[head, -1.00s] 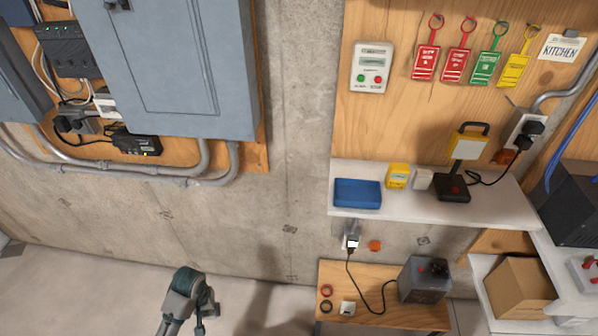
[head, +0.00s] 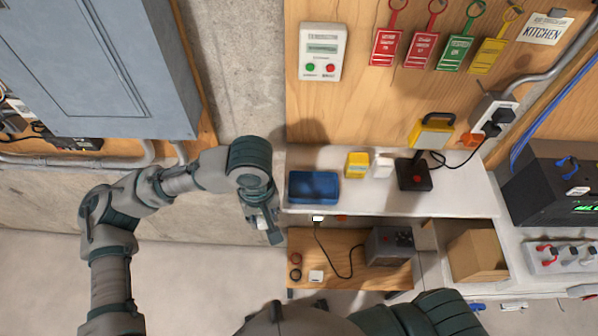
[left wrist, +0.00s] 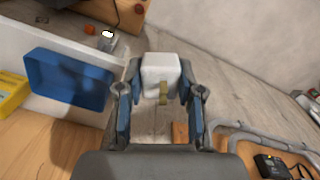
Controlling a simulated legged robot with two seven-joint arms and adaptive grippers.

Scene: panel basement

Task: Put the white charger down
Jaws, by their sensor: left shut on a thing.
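In the left wrist view, a white charger (left wrist: 160,72) with brass-coloured prongs sits between the fingers of my left gripper (left wrist: 160,92), which is shut on it. In the head view my left gripper (head: 266,222) hangs beside the left end of the white shelf (head: 340,208), left of the blue box (head: 313,187). The charger is hard to make out there. My right gripper is not in view.
A yellow box (head: 357,165), a small white block (head: 381,167) and a lamp on a black base (head: 414,175) stand on the shelf. Below are a wooden bench (head: 345,280) and a grey box (head: 389,246). The shelf's front strip is partly clear.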

